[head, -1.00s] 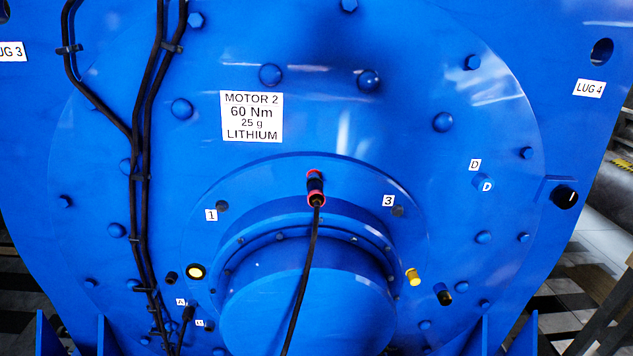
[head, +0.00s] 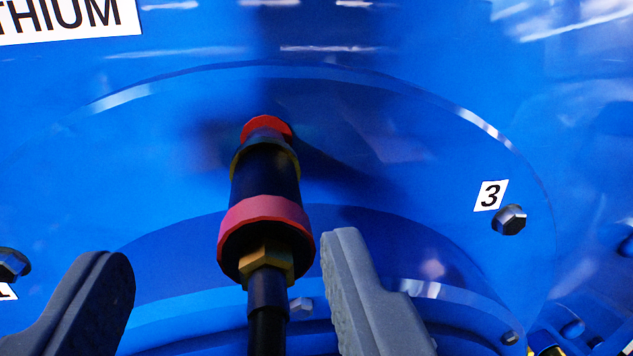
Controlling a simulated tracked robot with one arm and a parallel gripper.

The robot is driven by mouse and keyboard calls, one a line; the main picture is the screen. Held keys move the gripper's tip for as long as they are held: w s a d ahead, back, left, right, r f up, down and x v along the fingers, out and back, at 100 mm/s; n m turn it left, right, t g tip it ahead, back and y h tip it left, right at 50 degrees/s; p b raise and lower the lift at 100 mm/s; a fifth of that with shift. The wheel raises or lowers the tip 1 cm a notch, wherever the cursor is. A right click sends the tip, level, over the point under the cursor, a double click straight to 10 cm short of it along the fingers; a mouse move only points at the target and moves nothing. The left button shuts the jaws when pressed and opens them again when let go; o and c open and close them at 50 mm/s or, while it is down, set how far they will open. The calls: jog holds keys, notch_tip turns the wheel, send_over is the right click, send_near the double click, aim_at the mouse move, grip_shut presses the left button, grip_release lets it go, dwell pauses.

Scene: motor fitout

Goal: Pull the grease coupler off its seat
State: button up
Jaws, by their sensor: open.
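The grease coupler (head: 265,185) is a black cylinder with red bands and a brass hex nut at its near end. It sits against a red ring on the blue motor face, near the middle of the head view. A black hose (head: 267,325) runs from its near end down out of the picture. My gripper (head: 232,268) is open, with one grey finger to the left of the coupler and one to the right. The right finger is close to the coupler's near end; the left is farther away. I see no contact with either finger. Nothing is between the jaws except the coupler's near end and hose.
A bolt (head: 509,220) with a label 3 (head: 490,195) is to the right. Another bolt (head: 12,265) is at the left edge. The round blue hub (head: 190,265) bulges below the coupler.

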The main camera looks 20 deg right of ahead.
aim_at(263, 150)
jog(key=shift+w+d+f, duration=0.5)
jog(key=shift+d+f, duration=0.2)
jog(key=shift+d, duration=0.05)
jog(key=shift+w, duration=0.1)
jog(key=p+x, duration=0.2)
jog(key=x, duration=0.4)
jog(key=shift+w+d, duration=0.2)
jog(key=shift+w, duration=0.15)
jog(key=shift+w+d+r, duration=0.1)
jog(key=shift+w+d, duration=0.05)
jog(key=shift+w, duration=0.45)
jog(key=shift+r, duration=0.3)
jog(key=shift+r, duration=0.1)
jog(key=shift+b, duration=0.35)
